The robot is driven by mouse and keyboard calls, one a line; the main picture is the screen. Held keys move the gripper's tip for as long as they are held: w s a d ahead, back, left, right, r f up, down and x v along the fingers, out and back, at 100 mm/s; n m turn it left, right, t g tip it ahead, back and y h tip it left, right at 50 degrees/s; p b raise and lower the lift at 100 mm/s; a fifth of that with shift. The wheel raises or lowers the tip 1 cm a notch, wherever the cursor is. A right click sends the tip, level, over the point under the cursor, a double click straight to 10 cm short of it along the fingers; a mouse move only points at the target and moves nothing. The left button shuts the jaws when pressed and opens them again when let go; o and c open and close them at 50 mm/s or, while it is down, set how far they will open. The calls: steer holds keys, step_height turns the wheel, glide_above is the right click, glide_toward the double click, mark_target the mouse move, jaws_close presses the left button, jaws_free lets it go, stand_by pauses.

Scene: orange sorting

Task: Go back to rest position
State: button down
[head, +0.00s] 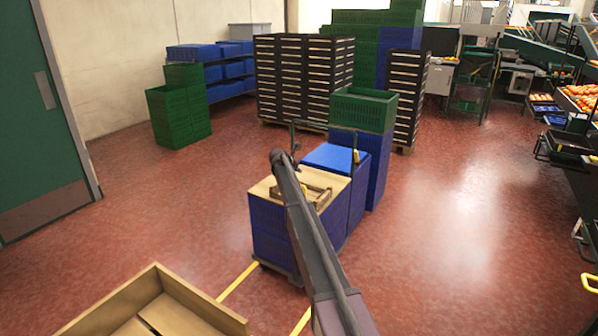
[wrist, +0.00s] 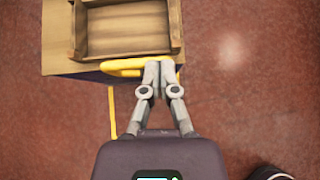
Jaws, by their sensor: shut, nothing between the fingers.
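My arm reaches forward from the bottom of the head view, over the blue crate stack. In the wrist view my gripper (wrist: 158,65) is shut with its fingertips together and nothing between them. Its tips are near a yellow handle or bar (wrist: 122,66) at the edge of the wooden board; I cannot tell whether they touch it. A small wooden tray (wrist: 126,51) sits on the board ahead of the fingers, and its visible inside looks empty. In the head view the tray (head: 325,201) is partly hidden behind my arm.
Blue crates (head: 268,234) stand under the board, with a green crate (head: 362,112) on a taller stack behind. A wooden box (head: 215,316) is at the front left. Dark pallet stacks (head: 290,80) stand behind. The red floor (head: 470,240) is clear to the right.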

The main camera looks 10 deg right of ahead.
steer(key=s+a+m+g+y+p, duration=0.2)
steer(key=s+m, duration=0.7)
steer(key=s, duration=1.2)
steer(key=s+a+m+g+y+p, duration=0.2)
steer(key=s+a+m, duration=0.4)
steer(key=s, duration=1.6)
steer(key=s+a+m+g+y+p, duration=0.2)
steer(key=s+m, duration=0.9)
steer(key=s, duration=1)
steer(key=a+y, duration=0.1)
steer(key=a, duration=0.1)
steer(key=shift+s+a+f+m+g, duration=0.15)
steer(key=shift+a+f+m+g, duration=0.05)
steer(key=shift+a+m+g, duration=0.15)
